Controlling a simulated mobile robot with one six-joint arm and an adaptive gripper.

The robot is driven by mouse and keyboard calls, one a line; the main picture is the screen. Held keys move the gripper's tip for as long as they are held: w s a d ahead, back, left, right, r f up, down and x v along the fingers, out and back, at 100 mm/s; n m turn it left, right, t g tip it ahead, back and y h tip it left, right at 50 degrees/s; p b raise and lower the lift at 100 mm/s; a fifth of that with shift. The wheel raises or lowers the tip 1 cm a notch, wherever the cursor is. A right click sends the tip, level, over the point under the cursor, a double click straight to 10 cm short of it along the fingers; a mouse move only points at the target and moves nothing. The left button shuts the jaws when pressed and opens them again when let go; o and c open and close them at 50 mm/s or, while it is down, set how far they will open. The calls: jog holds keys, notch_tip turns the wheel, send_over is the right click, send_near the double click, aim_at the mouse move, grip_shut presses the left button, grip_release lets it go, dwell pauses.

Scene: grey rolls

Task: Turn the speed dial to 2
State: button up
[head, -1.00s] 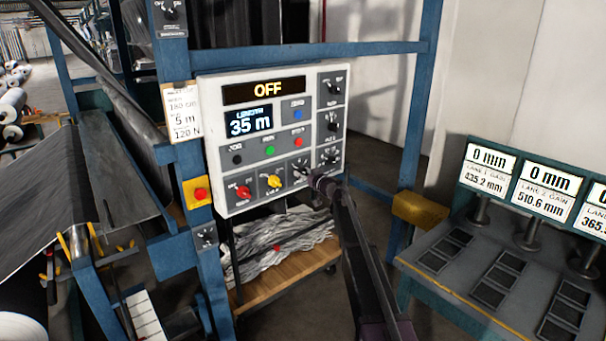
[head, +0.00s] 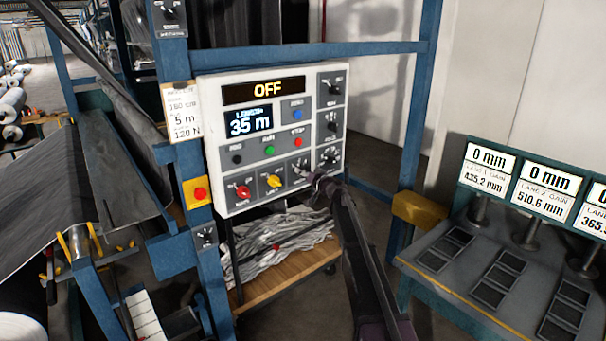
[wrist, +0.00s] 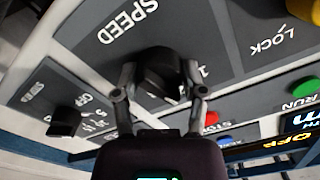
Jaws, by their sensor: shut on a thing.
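The speed dial (wrist: 158,66) is a black knob under the printed word SPEED in the wrist view. My gripper (wrist: 160,80) has one finger on each side of the knob and is shut on it. A numeral 1 shows beside the right finger; other marks of this dial are hidden, and I cannot tell which number it points to. In the head view my gripper (head: 309,180) reaches the lower row of the white control panel (head: 212,150), covering much of the dial. The top display (head: 267,91) reads OFF.
Left of the speed dial are a yellow knob (head: 273,181) and a red knob (head: 242,191). Above are black, green and red buttons (head: 298,142). More black dials (head: 329,157) line the panel's right side. A blue post (head: 411,150) stands to the right.

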jog(key=shift+w+m, duration=0.15)
jog(key=shift+m, duration=1.25)
jog(key=o, duration=1.2)
jog(key=shift+v, duration=6.05)
jog(key=shift+a, duration=0.1)
